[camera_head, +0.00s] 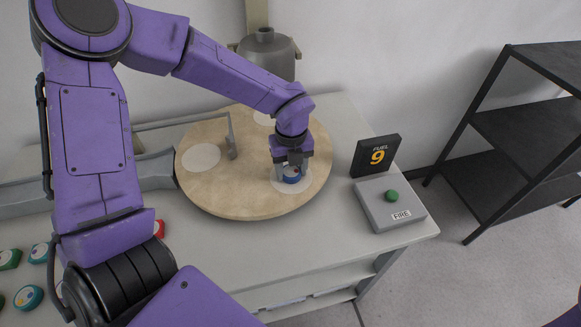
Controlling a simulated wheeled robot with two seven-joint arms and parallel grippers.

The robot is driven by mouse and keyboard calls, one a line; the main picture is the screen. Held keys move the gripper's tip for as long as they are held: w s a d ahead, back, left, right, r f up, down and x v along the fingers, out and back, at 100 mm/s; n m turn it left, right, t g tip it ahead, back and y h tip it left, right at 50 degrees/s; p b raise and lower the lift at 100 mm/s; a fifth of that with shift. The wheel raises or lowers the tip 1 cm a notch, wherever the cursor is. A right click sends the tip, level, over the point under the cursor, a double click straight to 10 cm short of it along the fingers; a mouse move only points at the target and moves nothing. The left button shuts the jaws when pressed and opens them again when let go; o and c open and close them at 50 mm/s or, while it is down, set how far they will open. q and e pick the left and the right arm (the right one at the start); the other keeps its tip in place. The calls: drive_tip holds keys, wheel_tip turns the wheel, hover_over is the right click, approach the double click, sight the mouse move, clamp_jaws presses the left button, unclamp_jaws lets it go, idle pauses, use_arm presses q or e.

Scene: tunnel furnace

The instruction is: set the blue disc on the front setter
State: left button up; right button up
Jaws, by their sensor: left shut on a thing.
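The blue disc (292,179) is between the fingers of my left gripper (289,170), which points down and is shut on it. The disc is over a pale round setter (281,186) at the front right of the round tan turntable (232,205). I cannot tell whether the disc touches the setter. Another pale setter (201,157) on the turntable's left is bare. A third setter (264,118) at the back is partly hidden by my left arm. My right gripper is not in view.
A grey box with a green FIRE button (392,196) and a black FUEL 9 sign (377,156) stand right of the turntable. A grey bar (230,136) reaches over its left part. Coloured discs (28,297) lie at the front left. A grey vessel (267,52) stands behind.

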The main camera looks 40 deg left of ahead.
use_arm(q)
drive_tip(key=o, duration=1.1)
drive_tip(key=shift+o, duration=0.2)
wheel_tip(320, 180, up, 11)
drive_tip(key=shift+f+b, duration=0.2)
drive_tip(key=shift+b, duration=0.15)
